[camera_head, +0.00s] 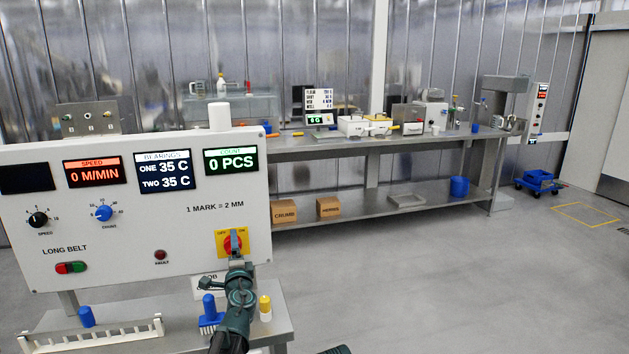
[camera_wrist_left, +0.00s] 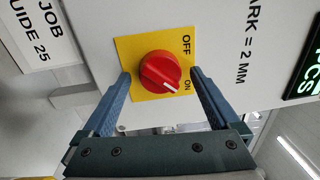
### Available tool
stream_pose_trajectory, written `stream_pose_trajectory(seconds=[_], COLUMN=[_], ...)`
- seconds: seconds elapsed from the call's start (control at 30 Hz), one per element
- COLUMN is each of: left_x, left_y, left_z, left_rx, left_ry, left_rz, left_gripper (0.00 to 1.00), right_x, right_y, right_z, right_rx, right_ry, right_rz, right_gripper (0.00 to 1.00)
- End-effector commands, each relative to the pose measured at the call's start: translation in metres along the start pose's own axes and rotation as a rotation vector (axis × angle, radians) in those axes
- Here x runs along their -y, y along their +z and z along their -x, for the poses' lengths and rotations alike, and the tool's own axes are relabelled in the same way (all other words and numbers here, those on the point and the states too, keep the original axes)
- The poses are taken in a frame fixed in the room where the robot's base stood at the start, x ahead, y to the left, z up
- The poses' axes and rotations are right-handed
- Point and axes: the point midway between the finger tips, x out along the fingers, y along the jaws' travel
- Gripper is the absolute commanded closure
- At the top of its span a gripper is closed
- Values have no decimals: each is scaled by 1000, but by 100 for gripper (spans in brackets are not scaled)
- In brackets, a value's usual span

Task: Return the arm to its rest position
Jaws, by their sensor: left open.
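My left gripper (camera_head: 236,258) is at the right end of the control panel (camera_head: 130,215), in front of the red rotary switch (camera_head: 232,242) on its yellow plate. In the left wrist view the gripper (camera_wrist_left: 160,74) is open, with one blue finger on each side of the red switch (camera_wrist_left: 158,66). Gaps show between the fingers and the knob; whether the tips touch the plate I cannot tell. The white mark on the knob points towards ON. My left arm comes up from the bottom of the head view.
Below the panel, a blue brush (camera_head: 210,316) and a yellow-capped bottle (camera_head: 265,308) stand close beside my left arm. A white toothed rack (camera_head: 95,340) lies further left.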

Motion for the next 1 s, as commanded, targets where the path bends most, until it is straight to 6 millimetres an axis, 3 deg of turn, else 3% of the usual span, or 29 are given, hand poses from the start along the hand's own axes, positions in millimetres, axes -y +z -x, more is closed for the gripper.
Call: stream_pose_trajectory(seconds=[1.0], left_x=[5], left_y=[0], left_z=[0], left_rx=[71], left_ry=[13], left_rz=[1113], left_gripper=[5], right_x=[-1], right_y=[1], right_z=[14], right_rx=[0], right_ry=[0], right_rz=[0], right_gripper=[17])
